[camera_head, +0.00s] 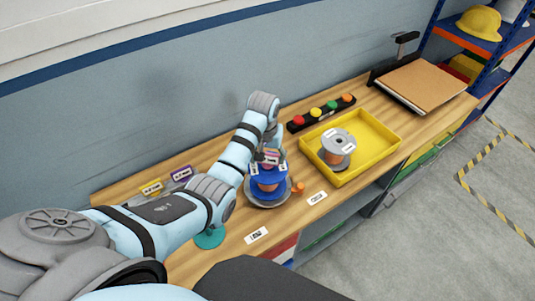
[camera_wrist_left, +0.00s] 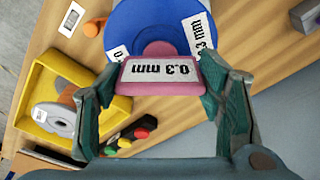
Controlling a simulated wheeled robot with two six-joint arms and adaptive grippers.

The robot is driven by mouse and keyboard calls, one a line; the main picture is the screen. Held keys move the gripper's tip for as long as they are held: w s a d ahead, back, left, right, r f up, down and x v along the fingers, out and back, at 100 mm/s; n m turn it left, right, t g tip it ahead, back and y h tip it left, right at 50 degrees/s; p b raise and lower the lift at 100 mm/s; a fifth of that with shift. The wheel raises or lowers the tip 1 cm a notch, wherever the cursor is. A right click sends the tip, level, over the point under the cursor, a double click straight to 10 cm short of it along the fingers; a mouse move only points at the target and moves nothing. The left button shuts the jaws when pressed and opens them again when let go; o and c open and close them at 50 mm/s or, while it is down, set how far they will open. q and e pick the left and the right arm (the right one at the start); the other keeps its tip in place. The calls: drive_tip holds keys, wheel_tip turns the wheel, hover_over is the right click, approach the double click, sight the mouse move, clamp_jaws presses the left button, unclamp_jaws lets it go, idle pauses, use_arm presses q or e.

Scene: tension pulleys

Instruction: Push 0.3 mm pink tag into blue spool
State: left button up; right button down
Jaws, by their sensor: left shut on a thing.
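The pink tag (camera_wrist_left: 160,76), with a white 0.3 mm label, is held between the fingers of my left gripper (camera_wrist_left: 160,90) in the left wrist view. In the head view my left gripper (camera_head: 268,158) is directly over the blue spool (camera_head: 260,191), which stands upright on a grey round base (camera_head: 270,205). The pink tag overlaps the spool's edge in the wrist view; I cannot tell whether they touch. My right gripper is not in view.
A yellow tray (camera_head: 393,148) holding a grey spool (camera_head: 338,139) is right of the blue spool. A button strip (camera_head: 315,112) lies behind. A small orange knob (camera_head: 298,188) sits close beside the spool.

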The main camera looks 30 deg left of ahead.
use_arm(q)
drive_tip(key=shift+f, duration=0.5)
idle(0.4)
drive_tip(key=o, duration=1.1)
drive_tip(key=shift+f, duration=0.1)
drive_tip(key=shift+c, duration=0.2)
drive_tip(key=r, duration=0.5)
drive_tip(key=s+r, duration=0.1)
drive_tip(key=r, duration=0.1)
drive_tip(key=shift+d+r, duration=0.1)
drive_tip(key=shift+r, duration=0.15)
